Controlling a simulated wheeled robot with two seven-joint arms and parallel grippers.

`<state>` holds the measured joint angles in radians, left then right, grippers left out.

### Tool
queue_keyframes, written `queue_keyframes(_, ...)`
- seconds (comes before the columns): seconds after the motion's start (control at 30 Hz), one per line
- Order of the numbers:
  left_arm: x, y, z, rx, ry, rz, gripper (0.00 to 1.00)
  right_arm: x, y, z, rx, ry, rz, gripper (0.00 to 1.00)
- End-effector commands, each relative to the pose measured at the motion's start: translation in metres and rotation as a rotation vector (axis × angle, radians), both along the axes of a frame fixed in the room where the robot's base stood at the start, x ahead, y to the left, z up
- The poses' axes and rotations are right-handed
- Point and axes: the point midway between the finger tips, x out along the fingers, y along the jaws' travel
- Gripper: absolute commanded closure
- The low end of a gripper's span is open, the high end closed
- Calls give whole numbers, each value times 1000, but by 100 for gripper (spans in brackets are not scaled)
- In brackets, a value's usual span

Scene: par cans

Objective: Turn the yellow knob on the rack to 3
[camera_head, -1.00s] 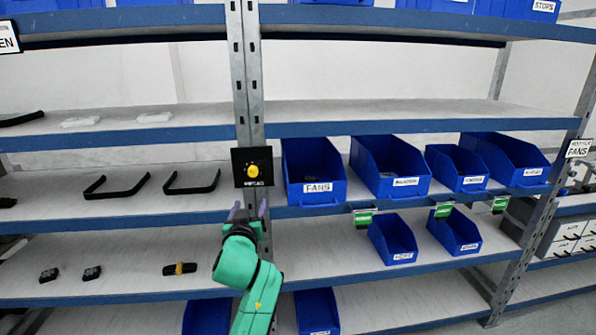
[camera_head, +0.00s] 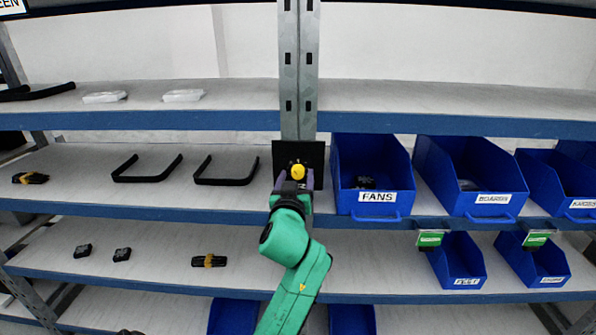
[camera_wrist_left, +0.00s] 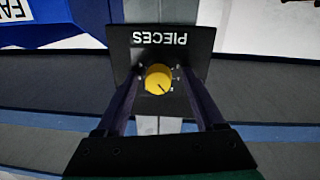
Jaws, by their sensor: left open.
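The yellow knob (camera_head: 298,171) sits on a black panel (camera_head: 316,152) fixed to the rack's upright post. In the left wrist view the yellow knob (camera_wrist_left: 157,77) has a dark pointer line towards the lower right, and the panel (camera_wrist_left: 120,47) reads PIECES upside down. Scale numbers are too small to read. My left gripper (camera_head: 295,182) is just below and in front of the knob in the head view. In the left wrist view its fingers (camera_wrist_left: 160,90) are open, one on each side of the knob; contact cannot be told. My right gripper is not in view.
A blue FANS bin (camera_head: 376,208) stands close right of the panel, with a BOARDS bin (camera_head: 491,209) beyond it. Black handles (camera_head: 226,182) lie on the shelf to the left. The shelf edge (camera_head: 190,217) runs below the panel.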

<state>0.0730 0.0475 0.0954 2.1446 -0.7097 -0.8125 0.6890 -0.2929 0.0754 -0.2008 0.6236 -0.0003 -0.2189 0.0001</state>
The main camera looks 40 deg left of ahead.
Motion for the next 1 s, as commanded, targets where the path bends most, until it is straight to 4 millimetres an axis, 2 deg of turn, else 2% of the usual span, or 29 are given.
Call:
queue_keyframes(0.17, 0, 0, 1, 1, -2, -1, 30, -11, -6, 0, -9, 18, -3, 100)
queue_keyframes(0.3, 0, 0, 1, 1, -2, -1, 83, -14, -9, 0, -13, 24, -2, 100)
queue_keyframes(0.33, 0, 0, 1, 1, -2, -1, 95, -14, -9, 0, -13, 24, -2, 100)
queue_keyframes(0.37, 0, 0, 1, 1, -2, -1, 100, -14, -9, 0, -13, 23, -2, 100)
queue_keyframes(0.67, 0, 0, 1, 20, 13, -1, 100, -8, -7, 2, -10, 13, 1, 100)
queue_keyframes(1.0, 1, 0, 3, 164, 124, -2, 100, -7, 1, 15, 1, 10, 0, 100)
